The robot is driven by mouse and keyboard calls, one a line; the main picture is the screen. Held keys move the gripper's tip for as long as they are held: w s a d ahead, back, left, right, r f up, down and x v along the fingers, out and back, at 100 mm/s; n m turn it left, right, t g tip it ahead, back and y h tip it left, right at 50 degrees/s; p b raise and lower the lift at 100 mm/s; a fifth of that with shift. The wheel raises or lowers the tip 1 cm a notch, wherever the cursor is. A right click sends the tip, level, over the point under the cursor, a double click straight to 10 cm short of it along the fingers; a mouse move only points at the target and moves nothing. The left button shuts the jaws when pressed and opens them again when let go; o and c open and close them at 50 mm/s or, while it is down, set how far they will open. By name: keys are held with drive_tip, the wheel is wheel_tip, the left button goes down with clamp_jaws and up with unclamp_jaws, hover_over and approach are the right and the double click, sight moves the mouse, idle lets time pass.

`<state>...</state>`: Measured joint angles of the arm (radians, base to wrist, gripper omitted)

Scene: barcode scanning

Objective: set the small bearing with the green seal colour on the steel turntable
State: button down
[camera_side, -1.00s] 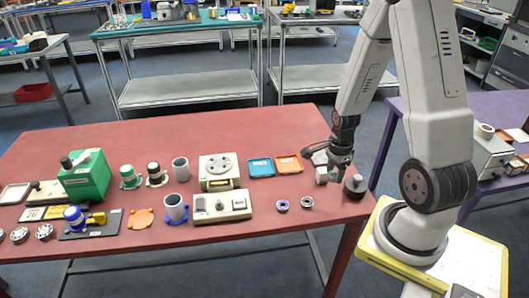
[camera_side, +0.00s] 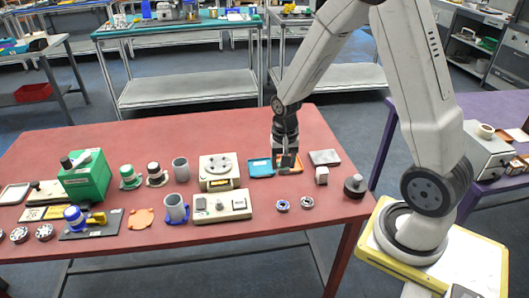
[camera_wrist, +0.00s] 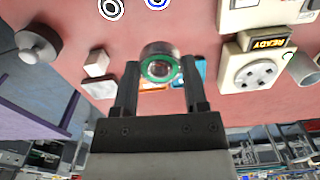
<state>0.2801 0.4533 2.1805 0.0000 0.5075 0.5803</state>
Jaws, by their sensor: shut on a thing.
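My gripper (camera_side: 286,163) is shut on a small bearing with a green seal ring (camera_wrist: 159,66), held between the two fingertips in the wrist view. In the side view the gripper hangs above the blue and orange trays, and the bearing is too small there to make out. The steel turntable (camera_side: 221,166) is a round disc with holes on top of a cream box, to the left of my gripper. It also shows in the wrist view (camera_wrist: 258,75), at the right, with nothing on it. A display reading READY (camera_wrist: 264,40) sits on its box.
A blue tray (camera_side: 261,168) and an orange tray (camera_side: 297,169) lie below my gripper. Two bearings, one blue-sealed (camera_side: 282,205) and one dark (camera_side: 307,202), lie in front. A control box (camera_side: 221,206) stands before the turntable. A grey cylinder (camera_side: 181,169) stands left of it.

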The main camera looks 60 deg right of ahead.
drive_tip(key=shift+w+a+r+n, duration=1.85)
drive_tip(key=shift+w+a+n, duration=0.6)
drive_tip(key=shift+a+n, duration=2.5)
drive_tip(key=s+d+f+m, duration=0.4)
drive_tip(key=s+d+m, duration=0.4)
drive_tip(key=m, duration=0.4)
drive_tip(key=s+d+f+m, duration=0.4)
drive_tip(key=s+d+m, duration=0.5)
drive_tip(key=d+m, duration=0.2)
drive_tip(key=shift+m, duration=1.05)
hover_over(329, 201)
drive_tip(key=shift+f, duration=2.9)
drive_tip(key=shift+f, duration=1.85)
